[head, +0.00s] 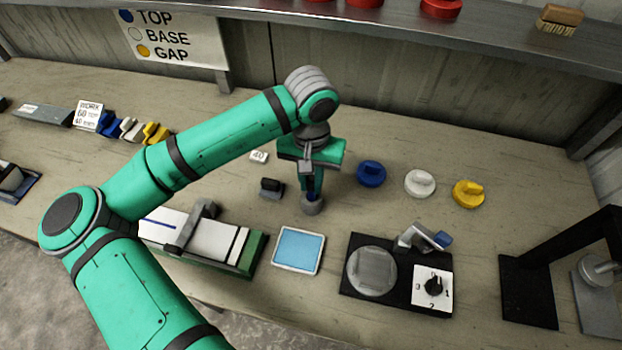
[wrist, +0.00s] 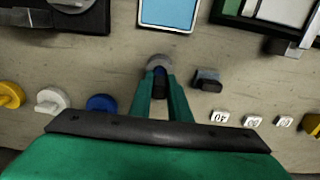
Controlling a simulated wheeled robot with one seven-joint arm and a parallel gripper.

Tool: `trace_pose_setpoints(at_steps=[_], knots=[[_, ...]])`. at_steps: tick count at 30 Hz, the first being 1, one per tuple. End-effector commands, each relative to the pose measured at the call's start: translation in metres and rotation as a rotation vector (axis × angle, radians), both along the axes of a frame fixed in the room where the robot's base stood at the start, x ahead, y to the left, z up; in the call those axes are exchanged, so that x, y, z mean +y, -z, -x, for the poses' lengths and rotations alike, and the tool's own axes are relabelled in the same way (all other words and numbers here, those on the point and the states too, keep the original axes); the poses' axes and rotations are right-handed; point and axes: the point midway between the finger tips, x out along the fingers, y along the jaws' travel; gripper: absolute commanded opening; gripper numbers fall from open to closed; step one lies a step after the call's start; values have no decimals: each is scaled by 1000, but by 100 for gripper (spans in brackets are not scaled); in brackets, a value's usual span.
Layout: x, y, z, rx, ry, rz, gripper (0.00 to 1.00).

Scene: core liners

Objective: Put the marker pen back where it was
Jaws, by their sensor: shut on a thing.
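My gripper (head: 312,186) points down over the middle of the bench and is shut on the marker pen. Only a small dark blue part of the marker pen (head: 311,180) shows between the fingers; a dark part of the pen (wrist: 160,79) shows between them in the wrist view. A small round grey holder (head: 312,206) sits on the bench right at the fingertips; it also shows in the wrist view (wrist: 158,61). The pen is at or just over this holder. The fingers hide its lower end, so I cannot tell whether it is inside.
A dark block (head: 271,188) stands left of the holder, near a "40" tag (head: 259,157). Blue (head: 371,173), white (head: 420,183) and yellow (head: 468,193) knobbed caps lie right. A blue-topped pad (head: 298,250) and a black dial fixture (head: 396,275) are in front.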

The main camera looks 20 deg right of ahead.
Motion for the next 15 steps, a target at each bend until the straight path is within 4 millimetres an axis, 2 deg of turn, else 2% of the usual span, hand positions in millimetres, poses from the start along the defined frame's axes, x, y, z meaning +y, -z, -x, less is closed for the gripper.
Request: trace_pose_setpoints(at_steps=[15], knots=[[0, 5, 0, 1, 0, 0, 0]])
